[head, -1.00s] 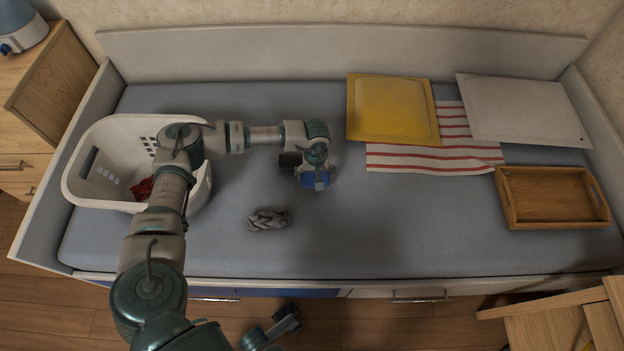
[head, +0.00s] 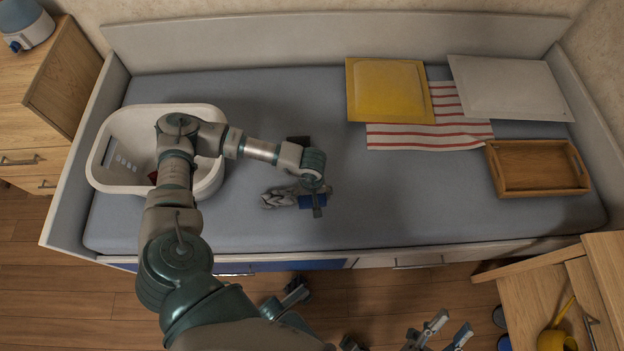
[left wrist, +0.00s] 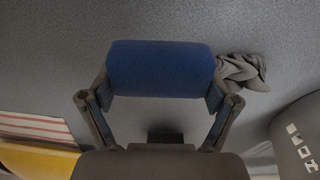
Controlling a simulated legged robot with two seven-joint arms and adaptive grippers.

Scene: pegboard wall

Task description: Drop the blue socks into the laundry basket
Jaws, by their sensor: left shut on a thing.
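The rolled blue socks (left wrist: 160,68) are held between the fingers of my left gripper (head: 314,203), which is shut on them. In the head view the blue socks (head: 312,201) show beneath the gripper, over the bed's front part. The white laundry basket (head: 100,160) stands at the bed's left end, left of the gripper and partly behind my arm; a small piece of it shows in the left wrist view (left wrist: 300,135). My right gripper (head: 442,332) is at the bottom edge of the head view, fingers apart and empty.
Grey socks (head: 276,199) lie on the bed just left of the blue socks. A yellow cushion (head: 388,90), striped cloth (head: 430,135), white cushion (head: 510,88) and wooden tray (head: 540,167) are at the right. Something red (head: 152,177) lies in the basket.

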